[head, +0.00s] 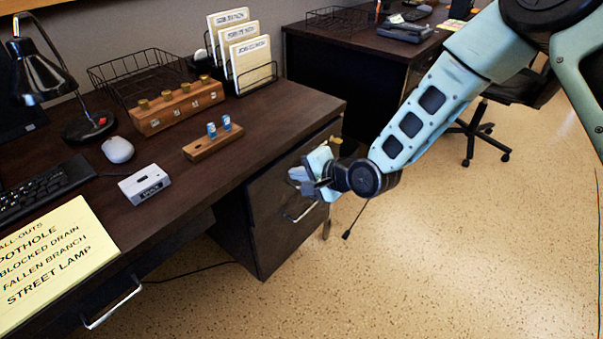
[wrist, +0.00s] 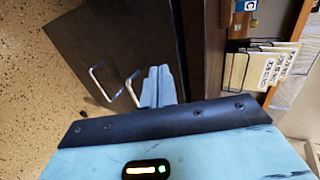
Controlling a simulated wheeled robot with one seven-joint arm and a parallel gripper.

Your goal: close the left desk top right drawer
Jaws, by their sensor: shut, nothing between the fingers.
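The left desk (head: 290,95) is dark wood with a drawer pedestal under its right end. The pedestal's dark front (head: 275,225) faces right, with a metal handle (head: 300,212) low on it in the head view. The wrist view shows two metal handles, the top drawer's (wrist: 132,88) and a lower one (wrist: 97,82). My gripper (head: 300,179) is shut and empty, at the upper part of this front, and hides part of the top drawer. Its fingers (wrist: 158,86) show beside the upper handle. I cannot tell whether they touch the front, or how far the drawer stands out.
On the desk are a wooden block (head: 178,107), a small wooden holder (head: 212,141), a grey box (head: 145,185), a mouse (head: 118,149), a lamp (head: 38,75) and a file rack (head: 240,50). Another desk (head: 340,60) and a chair (head: 480,125) stand behind. The speckled floor at right is clear.

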